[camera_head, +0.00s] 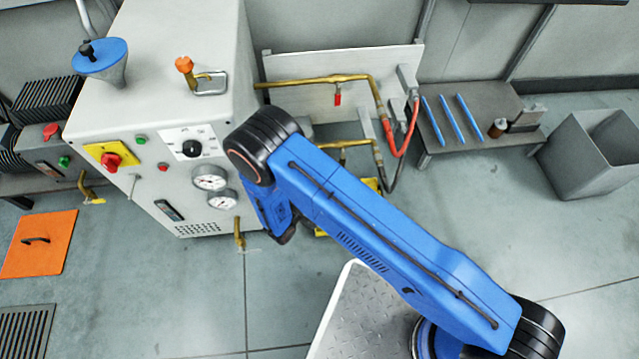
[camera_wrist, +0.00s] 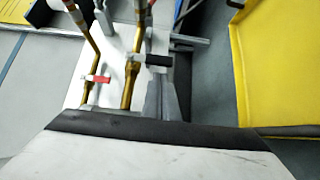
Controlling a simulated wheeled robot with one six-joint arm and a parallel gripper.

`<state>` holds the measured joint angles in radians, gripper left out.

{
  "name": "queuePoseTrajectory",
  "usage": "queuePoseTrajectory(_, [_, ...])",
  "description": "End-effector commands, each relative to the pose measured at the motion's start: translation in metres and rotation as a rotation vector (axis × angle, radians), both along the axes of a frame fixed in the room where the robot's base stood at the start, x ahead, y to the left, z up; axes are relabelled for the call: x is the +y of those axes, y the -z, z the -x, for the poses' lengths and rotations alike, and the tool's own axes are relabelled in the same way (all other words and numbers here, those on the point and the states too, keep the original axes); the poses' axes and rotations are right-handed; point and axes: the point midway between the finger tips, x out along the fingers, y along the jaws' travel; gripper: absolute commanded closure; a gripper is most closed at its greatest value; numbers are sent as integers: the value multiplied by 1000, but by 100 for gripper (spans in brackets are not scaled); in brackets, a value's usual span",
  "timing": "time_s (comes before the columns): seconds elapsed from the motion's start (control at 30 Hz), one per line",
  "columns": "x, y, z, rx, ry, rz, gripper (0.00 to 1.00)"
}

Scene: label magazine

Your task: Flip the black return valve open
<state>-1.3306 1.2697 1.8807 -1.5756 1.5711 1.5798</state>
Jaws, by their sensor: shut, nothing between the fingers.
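The black return valve handle (camera_wrist: 158,60) shows in the wrist view. It sticks out to the right, crosswise to its brass pipe (camera_wrist: 131,75). In the head view my arm hides this valve; only part of the lower brass pipe (camera_head: 352,144) shows. My gripper (camera_wrist: 160,126) fills the bottom of the wrist view as a dark edge above a pale body. In the head view my gripper is mostly hidden behind my blue arm.
A red valve handle (camera_wrist: 98,78) sits crosswise on the neighbouring brass pipe, left of the black one. It also shows in the head view (camera_head: 337,98). Red and dark hoses (camera_head: 404,140) hang right of the pipes. The white machine (camera_head: 160,110) stands to the left.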

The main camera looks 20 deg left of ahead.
Motion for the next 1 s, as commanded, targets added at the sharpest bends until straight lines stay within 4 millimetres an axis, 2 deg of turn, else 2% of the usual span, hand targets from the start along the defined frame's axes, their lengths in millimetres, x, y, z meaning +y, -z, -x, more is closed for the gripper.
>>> queuePoseTrajectory(0.1, [-5,0,-18,0,2,0,100])
queuePoseTrajectory(0.33, [-9,0,-39,0,1,0,100])
queuePoseTrajectory(0.8, [-10,0,-43,0,0,0,100])
queuePoseTrajectory(1.0, [-4,1,-43,0,0,0,100])
